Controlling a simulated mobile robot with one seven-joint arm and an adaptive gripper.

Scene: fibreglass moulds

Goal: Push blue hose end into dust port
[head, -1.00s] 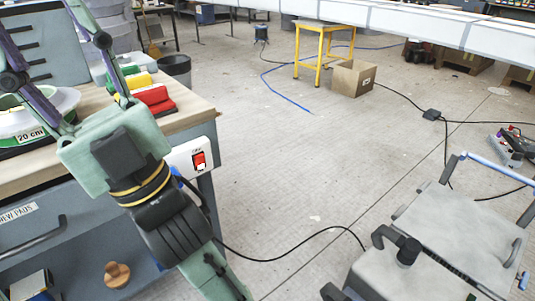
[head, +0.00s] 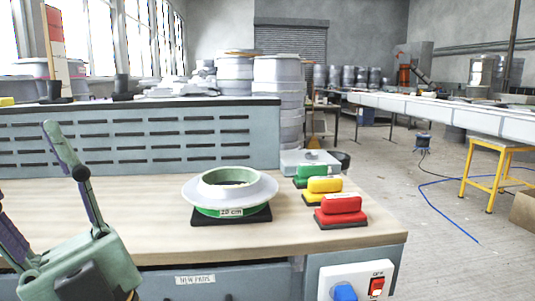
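My gripper (head: 28,172) is at the lower left in the head view, in front of the workbench. Its green and purple fingers are spread apart with nothing visible between them; the left finger is partly cut off by the picture edge. A thin blue hose or cable (head: 448,212) lies on the floor at the right, far from my gripper; I cannot tell whether it is the task's hose, and its end is not clear. I cannot make out a dust port in this view.
A yellow stool (head: 485,160) stands right; the floor between is mostly clear.

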